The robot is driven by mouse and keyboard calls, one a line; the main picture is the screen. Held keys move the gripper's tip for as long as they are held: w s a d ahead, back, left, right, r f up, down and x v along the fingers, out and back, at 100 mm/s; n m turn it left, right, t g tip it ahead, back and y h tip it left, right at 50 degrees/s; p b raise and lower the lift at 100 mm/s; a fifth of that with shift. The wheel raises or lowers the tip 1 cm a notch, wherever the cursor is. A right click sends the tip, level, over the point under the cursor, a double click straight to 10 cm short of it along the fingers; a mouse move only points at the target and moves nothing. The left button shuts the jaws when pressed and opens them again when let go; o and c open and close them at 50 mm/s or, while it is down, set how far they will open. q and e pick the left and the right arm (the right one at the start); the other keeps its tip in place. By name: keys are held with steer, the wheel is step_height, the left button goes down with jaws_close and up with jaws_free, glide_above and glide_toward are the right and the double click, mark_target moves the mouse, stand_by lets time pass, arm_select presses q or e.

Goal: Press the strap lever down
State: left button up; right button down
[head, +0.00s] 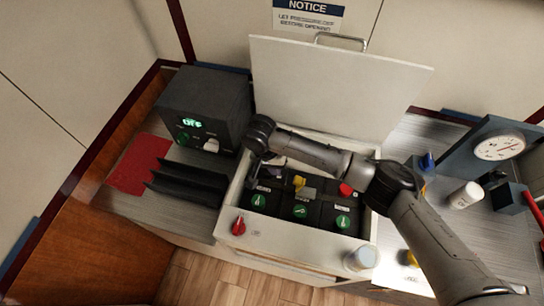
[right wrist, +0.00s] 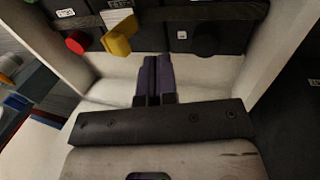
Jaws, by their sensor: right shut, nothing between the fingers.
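An open white-rimmed box (head: 235,195) holds a row of black breakers with green round marks. A yellow lever (head: 299,182) stands on the middle breaker and a red lever (head: 345,189) on the right one. In the right wrist view the yellow lever (right wrist: 120,38), the red lever (right wrist: 77,42) and a black lever (right wrist: 205,40) show. The labels are too small to read, so I cannot tell which is the strap lever. My right gripper (head: 253,181) is shut and empty over the box's left part; its fingers (right wrist: 153,75) appear apart from the levers. My left gripper is out of view.
The box's white lid (head: 330,90) stands open behind. A red knob (head: 239,226) sits on its front. A dark unit reading OFF (head: 205,105) and black fins (head: 188,185) stand left. A gauge (head: 497,148) and a white cylinder (head: 466,195) stand right.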

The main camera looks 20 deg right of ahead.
mark_target(296, 184)
steer(key=shift+s+d+f+p, duration=0.35)
steer(key=shift+d+f, duration=0.05)
steer(key=shift+d, duration=0.25)
steer(key=shift+s+d+f+p, duration=0.3)
steer(key=shift+s+d+f, duration=0.15)
steer(key=shift+d, duration=0.15)
steer(key=shift+s+d+f+p, duration=0.3)
steer(key=shift+d+f+p, duration=0.1)
steer(key=shift+d, duration=0.25)
